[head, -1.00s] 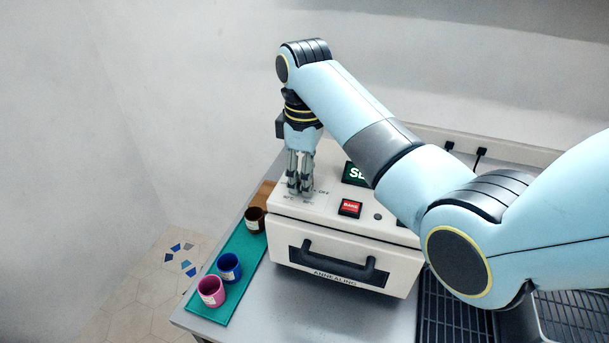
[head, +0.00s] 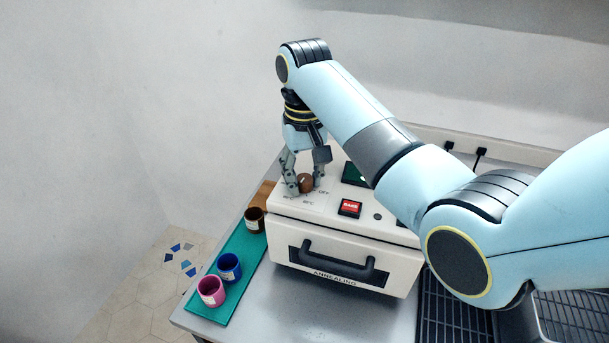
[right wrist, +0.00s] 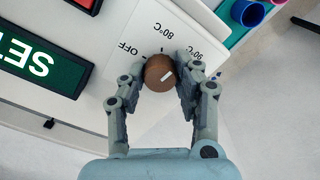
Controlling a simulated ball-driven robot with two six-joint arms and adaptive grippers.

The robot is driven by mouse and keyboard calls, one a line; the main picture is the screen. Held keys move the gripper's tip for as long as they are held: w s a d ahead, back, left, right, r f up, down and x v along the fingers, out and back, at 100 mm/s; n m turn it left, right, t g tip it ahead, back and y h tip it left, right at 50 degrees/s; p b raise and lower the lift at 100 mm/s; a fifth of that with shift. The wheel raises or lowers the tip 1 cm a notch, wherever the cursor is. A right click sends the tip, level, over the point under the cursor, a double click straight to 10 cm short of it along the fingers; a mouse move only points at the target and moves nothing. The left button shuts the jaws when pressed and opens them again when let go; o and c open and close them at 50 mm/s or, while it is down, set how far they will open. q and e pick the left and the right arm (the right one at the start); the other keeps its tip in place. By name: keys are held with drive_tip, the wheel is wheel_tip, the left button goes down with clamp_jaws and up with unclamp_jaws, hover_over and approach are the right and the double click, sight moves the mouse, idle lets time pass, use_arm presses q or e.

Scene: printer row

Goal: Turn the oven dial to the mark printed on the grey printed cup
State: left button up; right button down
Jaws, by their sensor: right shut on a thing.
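The brown round oven dial (head: 305,183) sits on the top left of the cream oven (head: 335,218). No grey printed cup is visible. My left gripper is not in view.
A red button (head: 349,208) and a green display (head: 355,174) are right of the dial. My right arm passes over the oven.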

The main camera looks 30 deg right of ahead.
sight(304, 178)
drive_tip(key=shift+m, duration=1.9)
drive_tip(key=c, duration=0.9)
unclamp_jaws()
drive_tip(key=shift+c, duration=0.2)
wheel_tip(304, 178, up, 8)
drive_tip(key=shift+f, duration=0.25)
drive_tip(key=shift+f, duration=0.1)
